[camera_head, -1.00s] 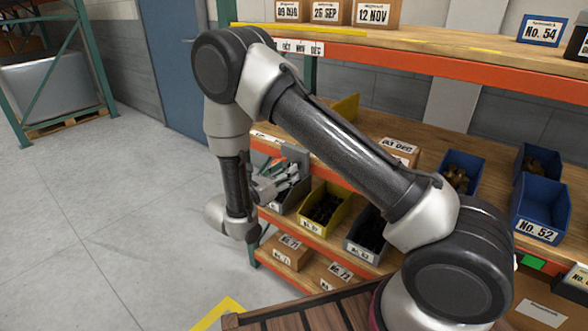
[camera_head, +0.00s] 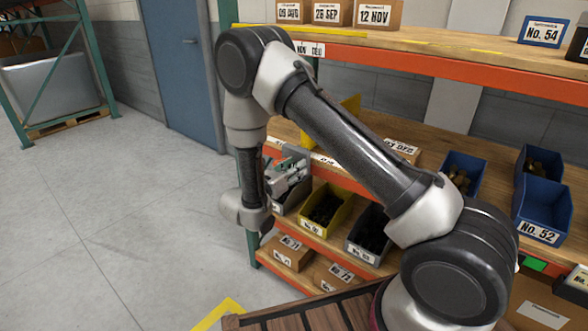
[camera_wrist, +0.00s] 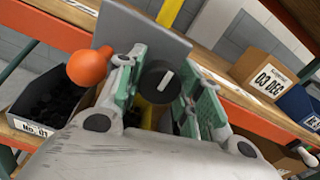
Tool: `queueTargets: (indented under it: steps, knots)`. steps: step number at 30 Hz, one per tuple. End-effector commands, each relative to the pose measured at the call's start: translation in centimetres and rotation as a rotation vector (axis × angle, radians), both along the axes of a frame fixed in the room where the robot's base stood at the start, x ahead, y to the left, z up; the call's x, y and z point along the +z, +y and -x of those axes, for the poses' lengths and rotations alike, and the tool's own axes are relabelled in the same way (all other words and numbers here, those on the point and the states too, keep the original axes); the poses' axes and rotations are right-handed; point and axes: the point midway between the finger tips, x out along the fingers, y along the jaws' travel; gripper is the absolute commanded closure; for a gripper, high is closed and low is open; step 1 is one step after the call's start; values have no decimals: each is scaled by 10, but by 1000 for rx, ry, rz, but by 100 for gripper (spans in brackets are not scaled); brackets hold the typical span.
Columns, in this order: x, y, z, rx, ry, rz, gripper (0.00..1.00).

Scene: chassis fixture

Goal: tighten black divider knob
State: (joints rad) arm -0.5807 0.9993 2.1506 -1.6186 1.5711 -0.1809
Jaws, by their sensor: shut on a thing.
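The black knob (camera_wrist: 158,82), with a white line on its face, is on the near side of an upright grey divider plate (camera_wrist: 150,32) in the wrist view. My gripper (camera_wrist: 164,88) has its green-padded fingers on either side of the knob and is shut on it. In the head view, my gripper (camera_head: 291,177) is at the left end of the middle shelf, in front of the grey plate (camera_head: 294,151). The knob cannot be made out there.
Dark bin No. 01 (camera_wrist: 40,105) is further left. A cardboard box (camera_wrist: 262,72) is at right. A yellow bin (camera_head: 327,208) stands right of my gripper. Open floor (camera_head: 110,220) lies left.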

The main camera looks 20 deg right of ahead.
Motion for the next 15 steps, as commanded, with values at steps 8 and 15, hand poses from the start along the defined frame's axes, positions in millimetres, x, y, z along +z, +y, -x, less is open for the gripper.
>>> queueTargets:
  steps: [8, 15]
  knots:
    - [0, 0, 0, 0, -74, -54, 88]
    - [0, 0, 0, 0, -227, -165, 88]
